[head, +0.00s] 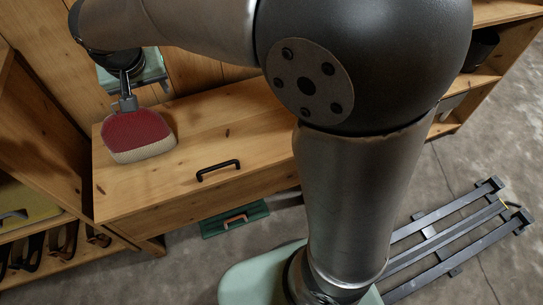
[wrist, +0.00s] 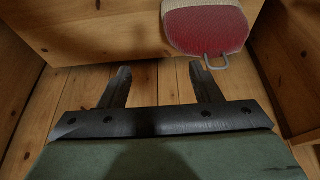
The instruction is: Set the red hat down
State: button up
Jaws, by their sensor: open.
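The red hat (head: 138,130), red on top with a pale beige edge, appears to rest on the left part of the wooden drawer cabinet's top (head: 222,128). In the wrist view the hat (wrist: 204,28) is at the top, right of centre, with a small grey loop (wrist: 216,62) sticking out towards me. My gripper (wrist: 160,75) is open, with nothing between its two dark fingers. The right finger's tip is close to the loop; I cannot tell whether they touch. In the head view my gripper is just behind the hat, its fingers not clear.
Plank walls stand behind and left of the cabinet. The cabinet top right of the hat is clear. A dark slatted rack (head: 450,235) lies on the floor at right. Shelves (head: 40,235) stand at left.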

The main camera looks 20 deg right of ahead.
jog(key=s+d+f+g, duration=0.1)
jog(key=s+d+f, duration=0.15)
jog(key=d, duration=0.45)
jog(key=s+d+f+g, duration=0.1)
jog(key=s+d+f, duration=0.1)
jog(key=s+d, duration=0.35)
jog(key=s+d+f+g, duration=0.3)
jog(key=s+d+f, duration=0.3)
jog(key=s+d, duration=0.5)
jog(key=shift+s+d+f, duration=0.15)
jog(key=shift+s+f, duration=0.25)
jog(key=shift+s, duration=0.5)
